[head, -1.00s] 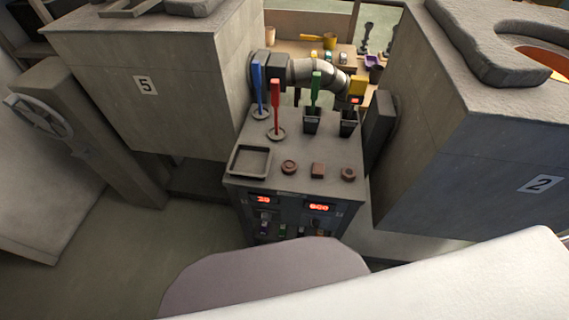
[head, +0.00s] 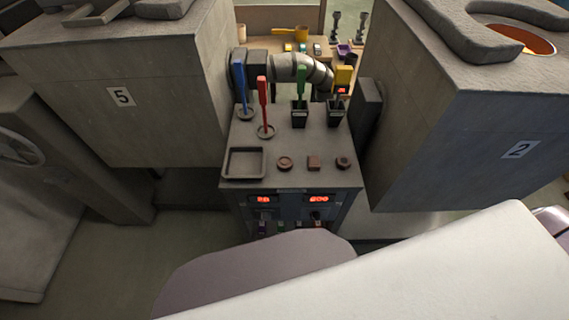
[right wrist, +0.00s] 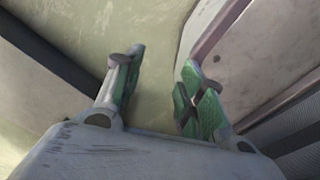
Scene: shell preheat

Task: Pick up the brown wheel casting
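No casting shows there. My left gripper is not in view.
An empty square tray (head: 228,172) sits left of the castings. Behind them stand a blue tool (head: 239,75), a red tool (head: 262,95) and cups with green and yellow tools. Large blocks marked 5 (head: 150,130) and 2 (head: 440,165) flank the cabinet (head: 291,183).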

